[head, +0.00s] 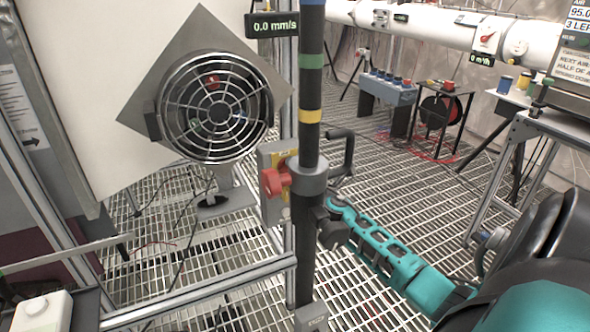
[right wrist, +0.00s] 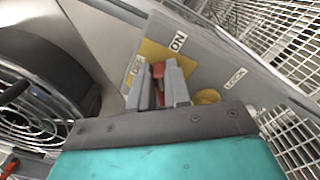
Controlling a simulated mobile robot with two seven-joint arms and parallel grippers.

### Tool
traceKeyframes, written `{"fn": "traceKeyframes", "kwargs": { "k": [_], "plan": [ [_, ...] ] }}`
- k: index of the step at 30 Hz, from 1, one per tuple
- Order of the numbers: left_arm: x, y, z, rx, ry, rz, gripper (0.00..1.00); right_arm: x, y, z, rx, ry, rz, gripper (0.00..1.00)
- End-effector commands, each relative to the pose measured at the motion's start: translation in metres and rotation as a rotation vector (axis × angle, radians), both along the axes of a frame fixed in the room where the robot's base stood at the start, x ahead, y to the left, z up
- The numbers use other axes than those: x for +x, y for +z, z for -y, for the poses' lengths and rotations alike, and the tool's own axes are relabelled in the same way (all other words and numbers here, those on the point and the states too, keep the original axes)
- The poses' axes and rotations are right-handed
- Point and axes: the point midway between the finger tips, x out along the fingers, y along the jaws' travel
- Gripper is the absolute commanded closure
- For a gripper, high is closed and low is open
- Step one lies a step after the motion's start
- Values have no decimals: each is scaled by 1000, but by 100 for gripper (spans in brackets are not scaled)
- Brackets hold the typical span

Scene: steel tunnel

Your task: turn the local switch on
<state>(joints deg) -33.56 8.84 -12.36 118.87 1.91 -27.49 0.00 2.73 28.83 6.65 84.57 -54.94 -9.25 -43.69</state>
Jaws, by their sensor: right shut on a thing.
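The local switch (right wrist: 205,52) is a grey box with a yellow plate, labelled ON and LOCK in the right wrist view; a third small label is hard to read. My right gripper (right wrist: 158,72) is shut on its red handle (right wrist: 157,69), which shows as a narrow strip between the two grey fingers. A yellow round part (right wrist: 207,97) sits beside the fingers. In the head view the box (head: 268,157) stands partly behind a dark pole, and my teal right arm reaches in from the right; its fingertips are hidden there. My left gripper is not in view.
A caged fan (head: 216,107) is at left. Metal rails (head: 205,293) cross below. Grating floor and equipment tables lie beyond.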

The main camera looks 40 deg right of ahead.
Motion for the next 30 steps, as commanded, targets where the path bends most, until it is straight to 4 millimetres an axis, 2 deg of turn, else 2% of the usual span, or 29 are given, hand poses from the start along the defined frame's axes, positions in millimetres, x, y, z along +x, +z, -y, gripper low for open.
{"fn": "traceKeyframes", "kwargs": {
  "k": [15,30],
  "plan": [
    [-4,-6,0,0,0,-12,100,-1,-8,3,434,0,136,100],
    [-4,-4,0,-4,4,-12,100,-1,-11,3,619,1,196,100]
  ]
}}
